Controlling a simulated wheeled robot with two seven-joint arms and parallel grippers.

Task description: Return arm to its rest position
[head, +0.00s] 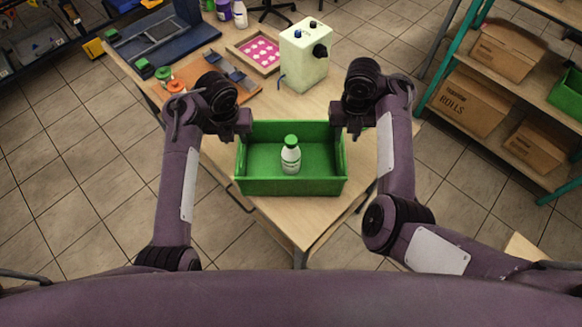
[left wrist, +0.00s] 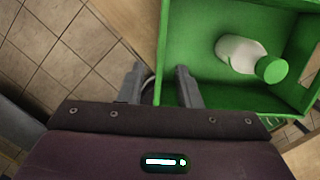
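A green bin (head: 290,187) sits on the wooden table near its front corner. A white bottle with a green cap (head: 290,158) stands inside it and also shows in the left wrist view (left wrist: 240,54). My left gripper (head: 246,122) is at the bin's left side.
A pale green machine (head: 304,54) stands behind the bin. A pink-lined tray (head: 258,50) and orange and green containers (head: 168,79) are at the back left. A teal shelf with cardboard boxes (head: 472,101) is at the right. The floor beside the table is clear.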

